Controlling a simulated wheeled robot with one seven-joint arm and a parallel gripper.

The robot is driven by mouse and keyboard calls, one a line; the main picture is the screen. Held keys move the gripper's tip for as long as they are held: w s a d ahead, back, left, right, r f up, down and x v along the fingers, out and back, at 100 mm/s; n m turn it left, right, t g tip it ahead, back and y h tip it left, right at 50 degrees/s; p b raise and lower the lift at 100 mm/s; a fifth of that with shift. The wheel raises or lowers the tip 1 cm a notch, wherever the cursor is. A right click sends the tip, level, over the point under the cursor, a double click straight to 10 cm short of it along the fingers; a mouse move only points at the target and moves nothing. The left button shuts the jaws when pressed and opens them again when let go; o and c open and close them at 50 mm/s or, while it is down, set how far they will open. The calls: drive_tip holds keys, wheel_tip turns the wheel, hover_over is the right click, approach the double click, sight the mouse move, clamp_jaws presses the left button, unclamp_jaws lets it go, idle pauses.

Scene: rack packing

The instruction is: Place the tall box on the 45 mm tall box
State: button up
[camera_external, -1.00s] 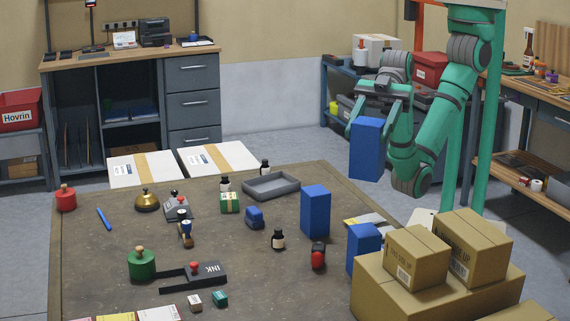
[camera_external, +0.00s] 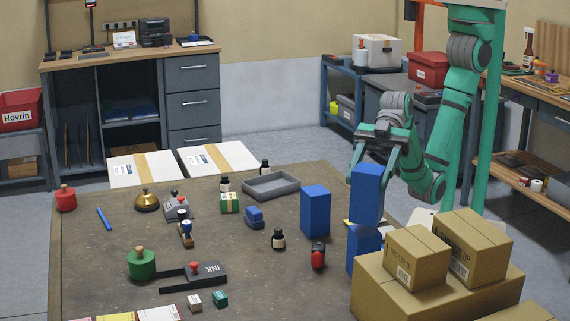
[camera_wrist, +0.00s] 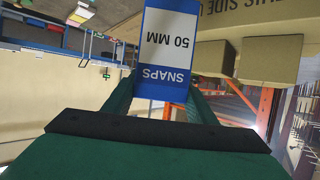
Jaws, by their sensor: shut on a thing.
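My gripper (camera_external: 370,164) is shut on a tall blue box (camera_external: 366,196), held upright near the table's right edge. In the wrist view the held box (camera_wrist: 164,50) shows a white label reading "SNAPS 50 MM", upside down in the picture. A second blue box (camera_external: 362,252) stands directly below the held one, partly hidden by the cartons. The held box's bottom meets its top in the picture; I cannot tell whether they touch. A third blue box (camera_external: 315,211) stands to the left on the table. No size label is readable on either standing box.
Brown cartons (camera_external: 417,258) are stacked close at the right front. A grey tray (camera_external: 270,186) lies farther back. The workbench (camera_external: 110,230) holds several other small items.

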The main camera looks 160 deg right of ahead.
drive_tip(key=shift+f, duration=1.2)
drive_tip(key=shift+f, duration=0.1)
drive_tip(key=o, duration=1.3)
drive_tip(key=shift+f, duration=0.1)
